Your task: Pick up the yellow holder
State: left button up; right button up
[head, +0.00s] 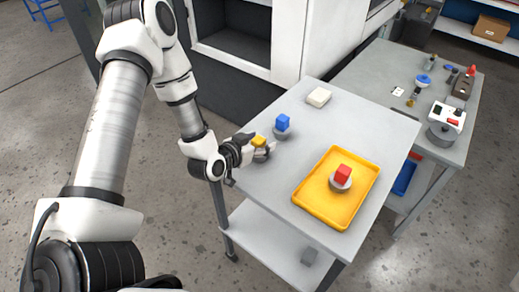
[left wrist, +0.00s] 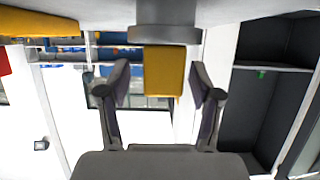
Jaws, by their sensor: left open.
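The yellow holder (head: 259,141) is a yellow block on a round grey base, upright near the left edge of the grey table. My left gripper (head: 257,149) reaches in from the left, low over the table, with its fingers at the holder and partly hiding its base. In the left wrist view, which shows the scene upside down, the yellow block (left wrist: 164,71) appears between the two fingertips of the open gripper (left wrist: 160,84). A gap shows on each side of the block. My right gripper is in neither view.
A blue block on a grey base (head: 282,124) stands close behind the holder. A white box (head: 319,97) lies farther back. A yellow tray (head: 318,214) holds a red block on a round base (head: 342,175). A second table (head: 370,68) with small items stands behind right.

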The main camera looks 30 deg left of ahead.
pick_arm(q)
jog(key=shift+w+a+f, duration=0.1)
jog(key=shift+a+f, duration=0.05)
jog(key=shift+a, duration=0.1)
jog(key=shift+d, duration=0.1)
grip_shut()
jog(key=shift+r, duration=0.2)
